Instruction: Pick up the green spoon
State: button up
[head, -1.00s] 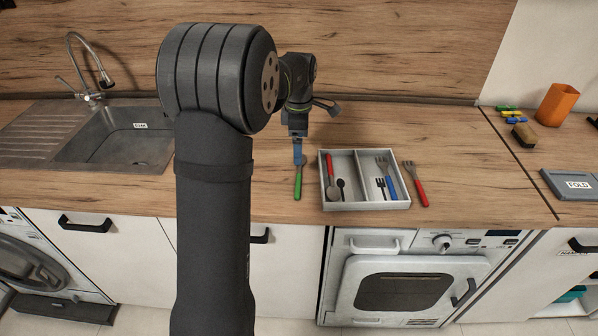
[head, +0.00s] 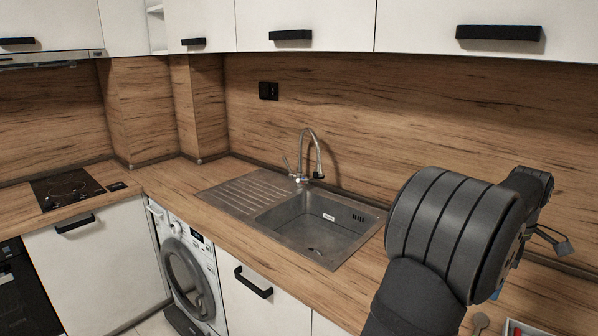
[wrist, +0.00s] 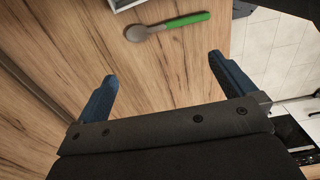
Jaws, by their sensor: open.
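The green spoon shows in the wrist view, with its green handle (wrist: 187,19) to the right and its grey bowl to the left. It lies flat on the wood counter, beyond my fingertips and apart from them. In the head view only a grey spoon bowl (head: 481,320) shows at the bottom edge; the handle is out of frame. My gripper (wrist: 162,68) is open and empty, its two blue fingers spread wide above the counter. In the head view my arm hides most of the gripper.
The cutlery tray (wrist: 124,4) has an edge just above the spoon in the wrist view; its corner (head: 512,327) shows at the lower right in the head view. The sink (head: 313,225) is left of my arm. Bare counter (wrist: 150,75) lies between my fingers.

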dwell(0.3)
jog(key=c, duration=1.4)
jog(key=shift+c, duration=0.2)
jog(key=s+a+f+m+t+h, duration=0.1)
jog(key=s+a+m+t+h, duration=0.3)
jog(key=m, duration=1.4)
jog(key=shift+g+y, duration=0.4)
jog(key=x, duration=0.7)
jog(key=s+x, duration=0.1)
jog(key=x, duration=0.3)
jog(key=shift+a+f, duration=0.3)
jog(key=shift+f, duration=0.2)
jog(key=shift+x, duration=2.75)
